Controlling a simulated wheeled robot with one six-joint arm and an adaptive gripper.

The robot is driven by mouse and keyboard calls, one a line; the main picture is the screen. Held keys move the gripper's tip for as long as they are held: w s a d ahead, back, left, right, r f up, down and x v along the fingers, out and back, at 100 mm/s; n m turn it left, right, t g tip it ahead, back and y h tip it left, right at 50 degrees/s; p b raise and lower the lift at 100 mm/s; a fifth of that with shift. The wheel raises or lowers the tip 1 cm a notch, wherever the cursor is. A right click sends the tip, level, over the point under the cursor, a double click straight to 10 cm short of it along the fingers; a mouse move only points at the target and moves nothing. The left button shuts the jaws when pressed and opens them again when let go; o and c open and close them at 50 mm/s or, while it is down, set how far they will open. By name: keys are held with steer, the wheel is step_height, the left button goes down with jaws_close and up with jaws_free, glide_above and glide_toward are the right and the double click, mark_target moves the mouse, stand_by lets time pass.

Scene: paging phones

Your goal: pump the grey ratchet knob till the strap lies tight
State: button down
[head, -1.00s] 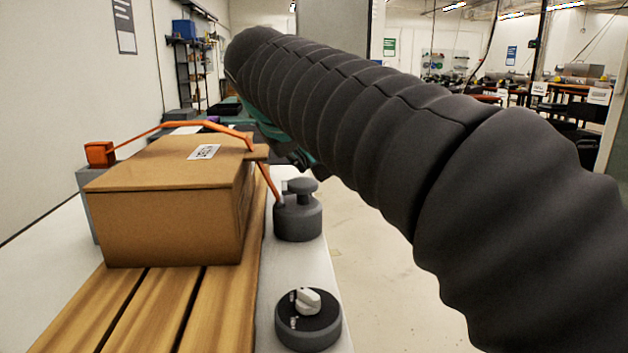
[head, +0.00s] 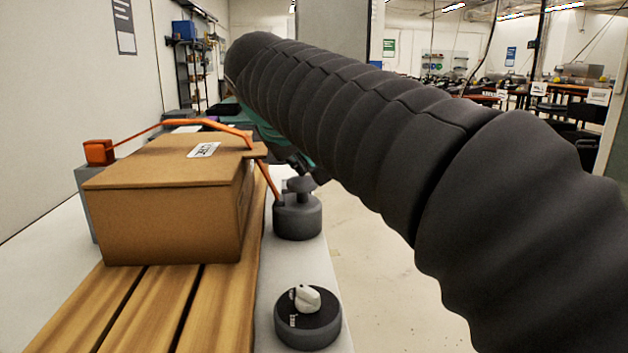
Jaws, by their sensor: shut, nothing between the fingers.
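The grey ratchet knob (head: 299,186) stands on top of a round dark grey ratchet body (head: 298,217) to the right of the cardboard box. The orange strap (head: 225,128) runs from an orange block (head: 99,152) at the left, over the box and down to the ratchet body. It arches above the box lid, with a gap below it. My gripper (head: 309,173) is shut and shows only in part, behind my dark arm. Its dark tip is right at the knob's upper right side; I cannot tell whether they touch.
The cardboard box (head: 165,224) sits on wooden slats (head: 150,310). A dark round dial with a white knob (head: 307,298) stands on the pale ledge nearer me. The floor right of the ledge is clear. My arm hides much of the middle.

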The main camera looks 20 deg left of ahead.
mark_target(301, 180)
steer(key=shift+f+b, duration=0.85)
steer(key=shift+f, duration=0.25)
stand_by(1.3)
steer(key=shift+r, duration=0.15)
steer(key=shift+r+p, duration=1.4)
steer(key=shift+p, duration=0.1)
steer(key=shift+r+p, duration=2.1)
steer(key=shift+r, duration=0.45)
